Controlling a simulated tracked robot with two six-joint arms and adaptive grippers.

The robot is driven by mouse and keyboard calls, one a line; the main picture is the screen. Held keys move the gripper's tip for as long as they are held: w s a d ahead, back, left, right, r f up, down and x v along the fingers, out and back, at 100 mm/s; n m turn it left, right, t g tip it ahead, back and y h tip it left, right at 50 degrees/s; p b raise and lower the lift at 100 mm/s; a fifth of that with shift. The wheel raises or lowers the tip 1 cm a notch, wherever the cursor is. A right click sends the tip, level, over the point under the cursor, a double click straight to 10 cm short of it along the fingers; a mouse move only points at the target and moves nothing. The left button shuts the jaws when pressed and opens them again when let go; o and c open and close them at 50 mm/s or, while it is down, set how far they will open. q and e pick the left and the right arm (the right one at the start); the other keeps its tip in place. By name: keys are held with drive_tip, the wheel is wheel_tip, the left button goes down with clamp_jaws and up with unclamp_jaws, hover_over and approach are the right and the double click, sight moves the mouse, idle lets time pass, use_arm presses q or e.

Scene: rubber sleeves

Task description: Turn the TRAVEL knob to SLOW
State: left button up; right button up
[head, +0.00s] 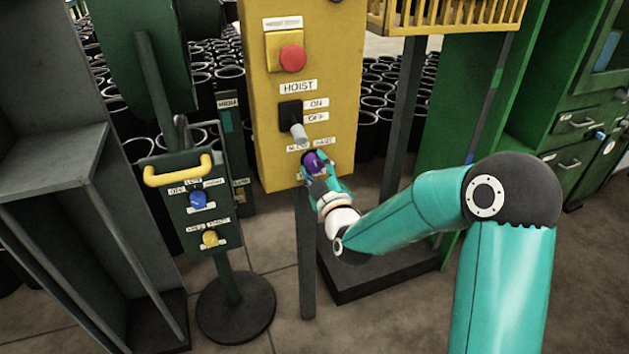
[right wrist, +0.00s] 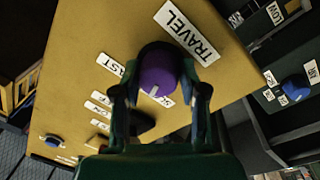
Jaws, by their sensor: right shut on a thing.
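The TRAVEL knob is purple with a dark base (right wrist: 157,72) and sits on the yellow panel (right wrist: 85,40). In the head view its purple part (head: 313,160) shows at the panel's lower edge, mostly covered by my right gripper (head: 322,177). In the right wrist view my right gripper (right wrist: 158,98) has one finger on each side of the knob and is shut on it. A small white mark on the knob faces down in that view, near the partly hidden SLOW label (right wrist: 167,101). The FAST label (right wrist: 111,65) lies to the left, the TRAVEL label (right wrist: 187,32) above. My left gripper is not in view.
Just above the knob, the HOIST lever (head: 298,132) hangs down by OFF. A red button (head: 291,58) is higher up. A pedestal with a blue knob (head: 198,200), a yellow knob (head: 210,238) and a yellow handle (head: 178,170) stands left. Black sleeves (head: 375,103) stand behind.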

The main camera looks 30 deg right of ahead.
drive_tip(key=shift+a+f+n+y+b, duration=0.15)
drive_tip(key=shift+n+y+b, duration=0.15)
drive_tip(key=shift+n+b, duration=1)
drive_tip(key=shift+n, duration=0.3)
drive_tip(key=o, duration=1.1)
drive_tip(key=shift+o, duration=0.2)
drive_tip(key=v, duration=0.7)
drive_tip(key=shift+s, duration=0.15)
drive_tip(key=shift+a+f, duration=0.1)
